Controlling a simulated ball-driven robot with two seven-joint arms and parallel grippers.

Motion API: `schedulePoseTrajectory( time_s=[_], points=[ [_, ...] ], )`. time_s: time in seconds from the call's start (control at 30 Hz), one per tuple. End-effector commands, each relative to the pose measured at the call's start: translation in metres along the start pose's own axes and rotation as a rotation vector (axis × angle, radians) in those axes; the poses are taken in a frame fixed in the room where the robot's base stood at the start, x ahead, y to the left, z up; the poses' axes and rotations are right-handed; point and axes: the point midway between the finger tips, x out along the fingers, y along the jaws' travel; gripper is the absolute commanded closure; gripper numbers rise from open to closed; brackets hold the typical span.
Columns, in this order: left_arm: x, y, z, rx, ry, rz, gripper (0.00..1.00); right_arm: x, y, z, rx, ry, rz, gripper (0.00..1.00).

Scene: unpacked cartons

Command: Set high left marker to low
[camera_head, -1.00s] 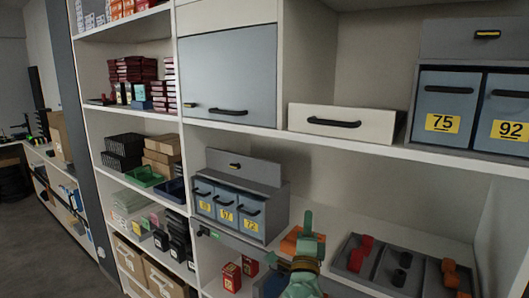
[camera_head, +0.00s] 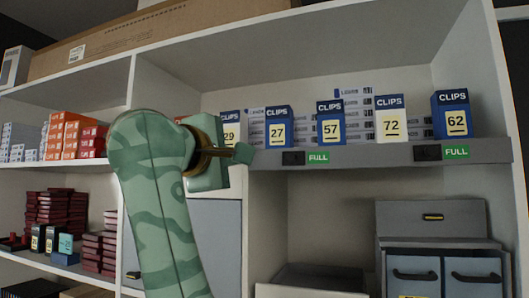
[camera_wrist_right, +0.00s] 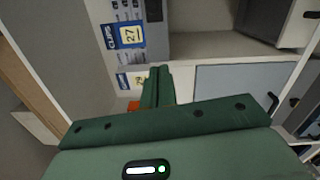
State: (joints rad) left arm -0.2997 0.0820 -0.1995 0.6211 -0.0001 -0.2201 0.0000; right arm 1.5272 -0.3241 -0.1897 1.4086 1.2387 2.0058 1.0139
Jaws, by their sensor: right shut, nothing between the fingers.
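The left marker on the high shelf's grey front edge shows a black tab (camera_head: 293,158) at left and a green FULL label (camera_head: 318,158) at right. A second marker on the same edge, farther right, also shows a green FULL label (camera_head: 456,152). My right gripper (camera_head: 243,153) is raised to the height of this edge, left of the left marker and apart from it in the picture. In the right wrist view its fingers (camera_wrist_right: 156,82) are together and empty, pointing toward the grey shelf edge (camera_wrist_right: 155,38). My left gripper is out of view.
Several CLIPS boxes, such as the 27 box (camera_head: 278,127) and the 57 box (camera_head: 331,123), stand on the shelf just above the edge. A cabinet with a blue-grey door (camera_head: 222,235) is below. The front of the edge between the two markers is clear.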

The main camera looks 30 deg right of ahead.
Motion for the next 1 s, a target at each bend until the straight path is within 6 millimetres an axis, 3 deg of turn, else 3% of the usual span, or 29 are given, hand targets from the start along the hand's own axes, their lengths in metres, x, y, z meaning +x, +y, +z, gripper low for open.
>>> schedulePoseTrajectory(
  time_s=[0.37,0.87,1.0],
  points=[
    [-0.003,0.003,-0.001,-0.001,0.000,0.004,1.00,0.008,0.000,0.001,-0.006,-0.006,0.000,1.00],
    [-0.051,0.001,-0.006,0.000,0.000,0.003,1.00,0.105,0.003,0.002,-0.010,-0.009,-0.001,1.00],
    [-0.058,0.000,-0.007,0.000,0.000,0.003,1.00,0.107,0.001,0.024,-0.006,-0.006,0.001,1.00]
  ],
)
